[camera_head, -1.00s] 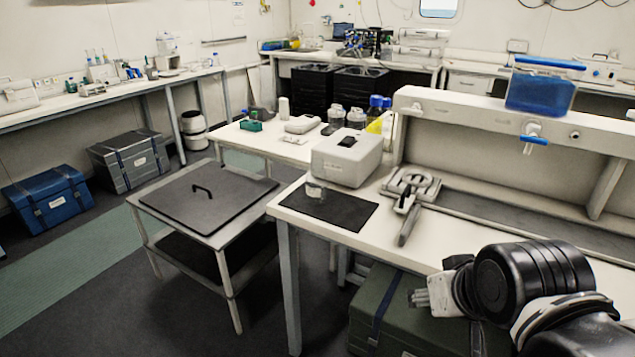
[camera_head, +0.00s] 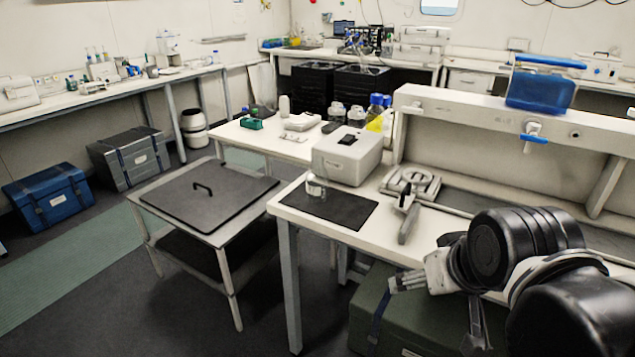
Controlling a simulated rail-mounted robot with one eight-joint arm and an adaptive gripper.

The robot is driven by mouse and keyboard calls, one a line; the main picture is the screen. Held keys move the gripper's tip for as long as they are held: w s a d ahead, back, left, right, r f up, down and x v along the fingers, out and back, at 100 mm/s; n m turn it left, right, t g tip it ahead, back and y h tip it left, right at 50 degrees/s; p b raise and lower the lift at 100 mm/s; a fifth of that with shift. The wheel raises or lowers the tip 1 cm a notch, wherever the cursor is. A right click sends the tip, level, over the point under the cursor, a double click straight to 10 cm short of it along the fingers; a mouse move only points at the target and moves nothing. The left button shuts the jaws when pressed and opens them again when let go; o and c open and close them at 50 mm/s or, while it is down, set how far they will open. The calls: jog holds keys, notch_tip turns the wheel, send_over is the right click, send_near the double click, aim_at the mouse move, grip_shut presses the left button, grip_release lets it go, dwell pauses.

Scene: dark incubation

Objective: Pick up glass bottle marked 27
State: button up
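A small clear glass bottle or jar (camera_head: 316,187) stands at the back left of the black mat (camera_head: 345,209) on the near bench, close to the front of a pale box-shaped instrument (camera_head: 346,157). No number can be read on it. Clear bottles with light caps (camera_head: 355,118) stand farther back, by blue-capped bottles (camera_head: 376,112); their marks are also too small to read. My gripper (camera_head: 400,284) is at the lower right, beyond the bench's front edge and apart from every bottle. Its fingers point left; I cannot tell their opening.
A grey clamp-like tool (camera_head: 409,217) lies right of the mat. A raised shelf (camera_head: 480,112) with a blue liquid container (camera_head: 540,90) runs behind the bench. A low table with a dark lid (camera_head: 215,190) stands left. A green case (camera_head: 385,310) sits beneath the bench.

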jog(key=w+a+r+n+g+p, duration=0.1)
jog(key=w+a+r+n+p, duration=0.15)
jog(key=w+r, duration=0.4)
jog(key=w+a+r+n+g+p, duration=0.1)
jog(key=w+r+n, duration=0.2)
jog(key=w, duration=0.6)
jog(key=w+a+r+n+g+p, duration=0.1)
jog(key=w+a+r+n+p, duration=0.15)
jog(key=w+r, duration=0.4)
jog(key=n+g+p, duration=0.4)
jog(key=n, duration=0.5)
send_over(317, 159)
notch_tip(317, 159, down, 9)
jog(key=shift+s+r, duration=0.15)
jog(key=shift+r, duration=0.05)
jog(key=shift+a+f, duration=0.1)
jog(key=shift+f, duration=0.4)
notch_tip(317, 159, down, 8)
jog(key=shift+r+p, duration=0.1)
jog(key=shift+p, duration=0.3)
jog(key=shift+w+d+f+p, duration=0.1)
jog(key=shift+w+f+p, duration=0.05)
jog(key=shift+f, duration=0.75)
jog(key=shift+w+d+f+p, duration=0.1)
jog(key=shift+w+f+p, duration=0.05)
jog(key=shift+f, duration=0.75)
jog(key=shift+w+f+p, duration=0.15)
jog(key=shift+f, duration=0.75)
jog(key=c, duration=1.4)
